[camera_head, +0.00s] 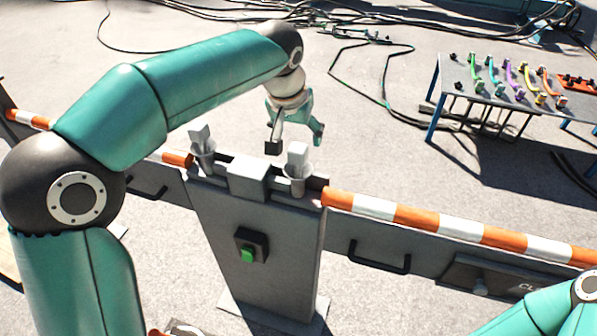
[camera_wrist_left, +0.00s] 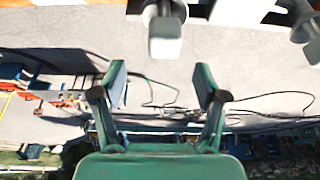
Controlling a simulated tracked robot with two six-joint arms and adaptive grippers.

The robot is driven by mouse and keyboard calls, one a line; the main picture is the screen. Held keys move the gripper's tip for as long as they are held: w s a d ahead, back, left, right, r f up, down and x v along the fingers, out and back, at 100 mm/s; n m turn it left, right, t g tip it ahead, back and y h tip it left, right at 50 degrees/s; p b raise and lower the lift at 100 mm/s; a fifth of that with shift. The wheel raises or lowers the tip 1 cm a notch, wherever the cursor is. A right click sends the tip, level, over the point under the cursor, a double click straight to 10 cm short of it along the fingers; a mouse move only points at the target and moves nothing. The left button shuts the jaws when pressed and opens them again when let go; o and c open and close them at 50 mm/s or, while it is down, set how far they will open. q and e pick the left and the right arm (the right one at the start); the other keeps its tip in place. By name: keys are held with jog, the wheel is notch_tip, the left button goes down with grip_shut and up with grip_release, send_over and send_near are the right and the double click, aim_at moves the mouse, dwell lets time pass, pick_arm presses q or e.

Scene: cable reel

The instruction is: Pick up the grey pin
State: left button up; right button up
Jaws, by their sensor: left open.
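Two light grey pins with block-shaped heads stand in round sockets on top of the grey post (camera_head: 262,240). In the head view one is the left pin (camera_head: 200,137) and one is the right pin (camera_head: 298,155). My left gripper (camera_head: 295,140) is open and empty, just behind and above the right pin, apart from it. In the left wrist view my open gripper (camera_wrist_left: 161,88) has nothing between its fingers. One grey pin (camera_wrist_left: 165,32) shows beyond the fingers at the top centre, another (camera_wrist_left: 309,38) at the top right. My right gripper is not in view.
Orange-and-white barrier rails (camera_head: 450,228) run out from both sides of the post. A grey block (camera_head: 248,176) sits between the pins. A green button (camera_head: 248,254) is on the post's front. A table (camera_head: 490,92) with coloured handles stands back right. Cables (camera_head: 380,90) lie behind.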

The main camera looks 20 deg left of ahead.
aim_at(298, 147)
pick_arm(q)
jog(key=x, duration=0.3)
jog(key=shift+f, duration=0.25)
jog(key=shift+a+p+x, duration=0.15)
jog(key=shift+p+x, duration=0.15)
jog(key=shift+x, duration=1.1)
jog(key=shift+a+p+x, duration=0.15)
jog(key=shift+p+x, duration=0.1)
jog(key=shift+x, duration=1.1)
jog(key=shift+s, duration=0.1)
grip_shut()
